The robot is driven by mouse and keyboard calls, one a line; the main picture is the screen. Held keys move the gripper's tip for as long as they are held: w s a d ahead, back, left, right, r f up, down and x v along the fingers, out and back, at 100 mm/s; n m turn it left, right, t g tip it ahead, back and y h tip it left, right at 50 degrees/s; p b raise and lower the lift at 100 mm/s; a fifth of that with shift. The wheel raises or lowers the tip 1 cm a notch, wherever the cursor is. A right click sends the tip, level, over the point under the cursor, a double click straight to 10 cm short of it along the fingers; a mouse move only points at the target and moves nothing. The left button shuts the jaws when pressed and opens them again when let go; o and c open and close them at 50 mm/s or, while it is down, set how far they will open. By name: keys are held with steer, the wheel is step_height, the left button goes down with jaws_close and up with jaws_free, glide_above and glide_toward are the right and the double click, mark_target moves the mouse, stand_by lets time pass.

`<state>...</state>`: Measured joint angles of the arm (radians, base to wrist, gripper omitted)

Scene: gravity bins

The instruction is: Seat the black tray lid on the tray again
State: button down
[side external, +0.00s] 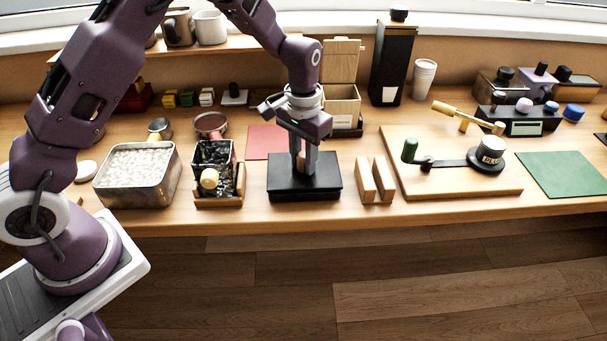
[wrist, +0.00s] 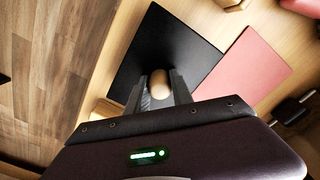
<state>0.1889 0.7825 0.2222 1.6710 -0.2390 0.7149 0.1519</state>
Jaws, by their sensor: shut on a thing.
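The black tray lid (side external: 325,172) is a flat square plate with a rounded wooden knob (wrist: 159,84) at its middle. It lies level over the black tray (side external: 306,194) near the table's front edge. Lid and tray look aligned in the side view, but I cannot tell whether a thin gap remains between them. My gripper (side external: 302,164) points down over the lid and is shut on the knob, with one finger on each side. In the wrist view the lid (wrist: 185,50) hides the tray beneath it.
A wooden stand with two uprights (side external: 367,182) is just right of the tray. A small bin in a wooden holder (side external: 218,190) and a tin of white pieces (side external: 137,180) stand left. A pink mat (side external: 264,140) lies behind, and a wooden board with a lever (side external: 450,185) is farther right.

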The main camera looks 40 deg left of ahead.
mark_target(303, 155)
steer(key=shift+f, duration=0.35)
stand_by(0.3)
steer(key=c, duration=1)
jaws_free()
steer(key=shift+c, duration=0.2)
step_height(303, 155, up, 7)
steer(key=shift+r, duration=0.1)
